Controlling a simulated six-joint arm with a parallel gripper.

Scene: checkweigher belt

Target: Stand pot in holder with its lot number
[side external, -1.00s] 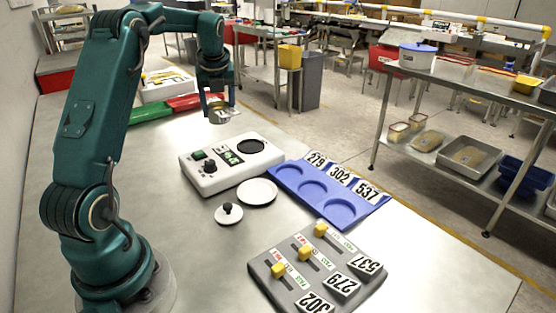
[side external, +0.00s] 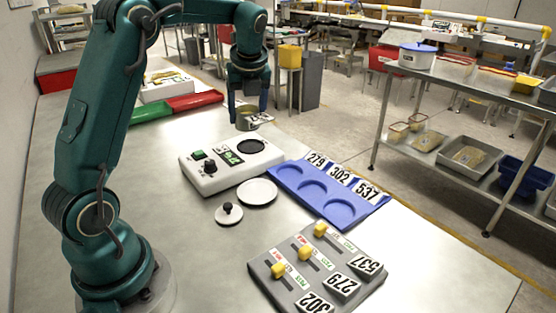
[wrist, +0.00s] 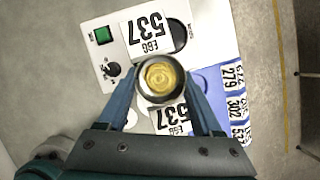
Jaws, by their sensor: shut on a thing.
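In the wrist view the pot (wrist: 160,98) sits between my fingertips (wrist: 160,88), with yellow contents. Tags reading EGG 537 (wrist: 148,33) stick out on two sides of it. The blue holder (side external: 318,212) has three empty round recesses, with cards 279 (side external: 316,160), 302 (side external: 339,175) and 537 (side external: 367,191) behind them from left to right. The holder also shows in the wrist view (wrist: 208,78), right of the pot.
The weighing unit has a dark round pan (side external: 251,146). A white disc (side external: 258,192) and a knobbed white lid (side external: 229,214) lie before it. A grey slider panel (side external: 312,270) with three yellow knobs stands in front. Green (side external: 150,113) and red (side external: 196,101) trays lie behind.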

